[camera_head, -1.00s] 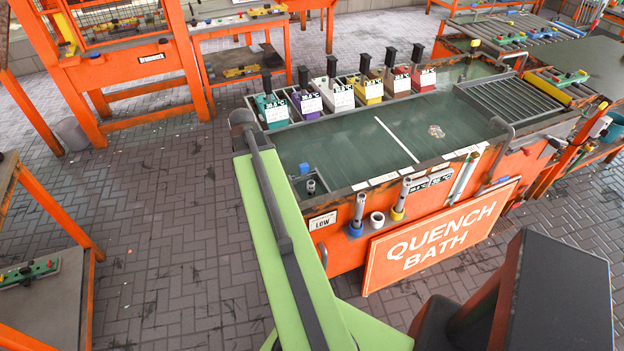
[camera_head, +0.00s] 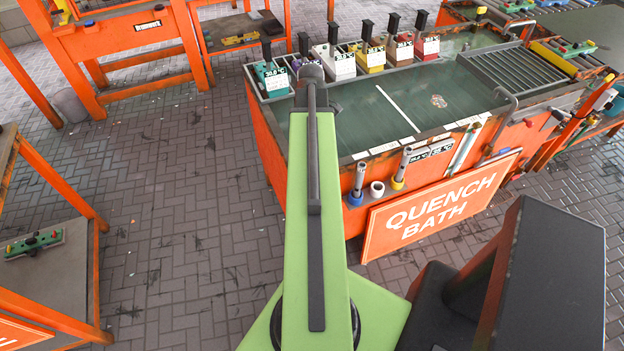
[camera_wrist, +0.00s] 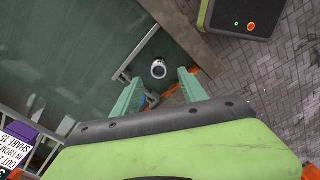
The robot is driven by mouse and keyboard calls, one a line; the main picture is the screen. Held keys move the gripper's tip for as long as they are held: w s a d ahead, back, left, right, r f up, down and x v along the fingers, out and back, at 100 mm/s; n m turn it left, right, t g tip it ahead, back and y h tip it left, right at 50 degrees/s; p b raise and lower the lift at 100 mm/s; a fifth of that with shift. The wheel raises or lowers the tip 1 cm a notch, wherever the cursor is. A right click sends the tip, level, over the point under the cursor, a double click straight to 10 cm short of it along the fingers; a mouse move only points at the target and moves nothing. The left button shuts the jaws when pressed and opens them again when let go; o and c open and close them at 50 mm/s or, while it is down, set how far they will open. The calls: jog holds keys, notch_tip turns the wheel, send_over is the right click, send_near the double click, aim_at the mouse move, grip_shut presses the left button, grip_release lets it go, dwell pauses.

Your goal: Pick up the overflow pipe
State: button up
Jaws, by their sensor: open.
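In the wrist view, a short grey-white pipe with a round open end (camera_wrist: 158,69), which looks like the overflow pipe, stands in a corner of the dark green bath (camera_wrist: 75,55). I see it almost end-on. My gripper (camera_wrist: 160,76) is open, with its two teal fingers apart. The pipe shows just beyond the fingertips, between their lines, and nothing is held. How far below the fingers it is, I cannot tell. In the head view my arm hides this corner, the pipe and the fingers.
A thin rail (camera_wrist: 138,52) and a small blue part (camera_wrist: 152,99) are close to the pipe. The bath's rim (camera_wrist: 182,40) runs beside it. In the head view, several coloured handled boxes (camera_head: 371,58) line the bath's far side, and a "QUENCH BATH" sign (camera_head: 437,208) leans in front.

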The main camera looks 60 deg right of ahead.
notch_tip(320, 180, down, 10)
jog(key=b, duration=0.8)
jog(key=shift+r, duration=0.15)
grip_shut()
dwell(0.9)
